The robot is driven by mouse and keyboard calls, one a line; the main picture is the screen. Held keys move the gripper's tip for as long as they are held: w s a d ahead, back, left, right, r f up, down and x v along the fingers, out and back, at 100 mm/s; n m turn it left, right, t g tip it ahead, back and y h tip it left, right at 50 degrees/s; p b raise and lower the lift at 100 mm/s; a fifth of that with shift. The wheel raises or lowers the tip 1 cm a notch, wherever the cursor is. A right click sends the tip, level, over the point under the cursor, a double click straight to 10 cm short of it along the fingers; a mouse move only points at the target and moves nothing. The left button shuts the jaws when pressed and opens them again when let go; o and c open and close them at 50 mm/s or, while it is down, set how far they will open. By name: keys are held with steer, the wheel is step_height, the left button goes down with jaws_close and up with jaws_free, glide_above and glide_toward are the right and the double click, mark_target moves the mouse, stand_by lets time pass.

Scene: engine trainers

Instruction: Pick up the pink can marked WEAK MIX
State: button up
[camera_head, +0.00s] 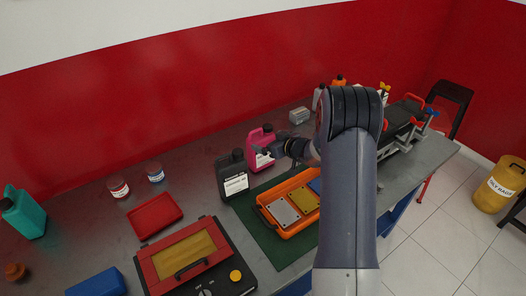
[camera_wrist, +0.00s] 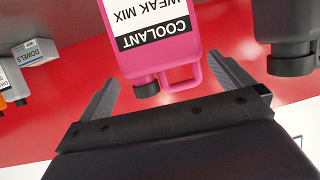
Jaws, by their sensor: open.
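The pink can (camera_head: 259,136) stands on the grey bench, right of and behind a black jug (camera_head: 232,182). In the wrist view the pink can (camera_wrist: 150,12) appears upside down, and its white label reads COOLANT WEAK MIX. Its dark cap and pink handle face my gripper. My gripper (camera_wrist: 166,72) is open, with one finger on either side of the can's cap and handle end. I cannot tell whether a finger touches it. In the head view my gripper (camera_head: 265,152) is in front of the can and partly covers it.
The black jug (camera_wrist: 292,40) is close beside the right finger in the wrist view. A DOWELS box (camera_head: 299,115) stands beyond the can. An orange tray (camera_head: 264,214) with plates lies on a green mat (camera_head: 250,222) in front. A red tray (camera_head: 155,216) and two tins are left.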

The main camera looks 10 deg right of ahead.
mark_target(266, 139)
steer(key=shift+p+x, duration=0.7)
steer(key=shift+x, duration=1.7)
steer(key=shift+f, duration=0.15)
jaws_close()
